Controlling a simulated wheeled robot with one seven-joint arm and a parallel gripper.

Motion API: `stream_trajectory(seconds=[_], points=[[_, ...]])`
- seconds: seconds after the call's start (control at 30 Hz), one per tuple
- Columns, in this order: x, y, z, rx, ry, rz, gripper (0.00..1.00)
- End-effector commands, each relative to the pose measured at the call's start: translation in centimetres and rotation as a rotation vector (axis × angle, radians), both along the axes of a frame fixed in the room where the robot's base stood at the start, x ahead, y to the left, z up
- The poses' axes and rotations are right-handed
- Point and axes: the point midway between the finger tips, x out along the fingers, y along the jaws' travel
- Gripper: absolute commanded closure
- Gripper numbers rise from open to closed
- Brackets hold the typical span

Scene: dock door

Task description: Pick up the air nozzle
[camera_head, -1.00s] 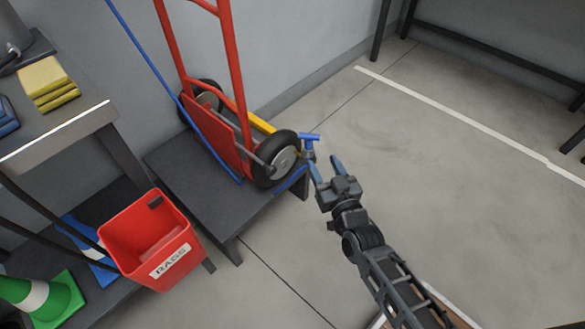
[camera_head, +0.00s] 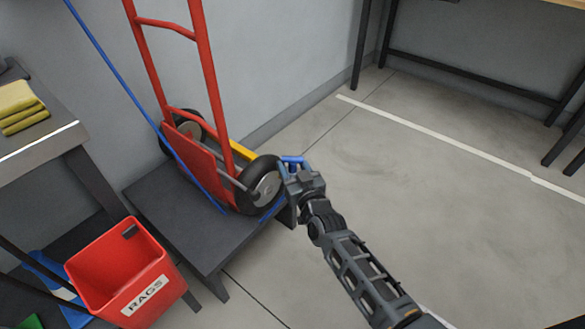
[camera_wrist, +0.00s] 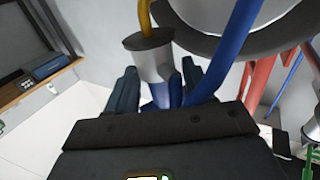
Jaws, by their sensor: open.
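The air nozzle shows in the head view as a small blue part (camera_head: 292,159) beside the hand truck's front wheel, mostly hidden by my gripper (camera_head: 296,170). In the wrist view the nozzle (camera_wrist: 152,62) has a grey metal body with a dark rim and blue below. My gripper's two fingers (camera_wrist: 158,85) are open, one on each side of the nozzle. I cannot tell whether they touch it. The gripper body hides the nozzle's lower end.
A red hand truck (camera_head: 192,160) stands on a low dark platform (camera_head: 190,232). A blue hose (camera_wrist: 232,50) runs close by the fingers in the wrist view. A red RAGS bin (camera_head: 112,265) is at lower left. The floor (camera_head: 430,200) to the right is clear.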

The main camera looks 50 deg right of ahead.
Motion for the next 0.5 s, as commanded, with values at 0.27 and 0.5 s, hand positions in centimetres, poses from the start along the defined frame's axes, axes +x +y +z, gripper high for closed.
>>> stream_trajectory(seconds=[0.27, 0.5], points=[[-0.02, 0.02, 0.01, 0.0, 0.0, 0.0, 0.57], [-0.03, 0.03, 0.01, 0.0, 0.0, 0.0, 0.8]])
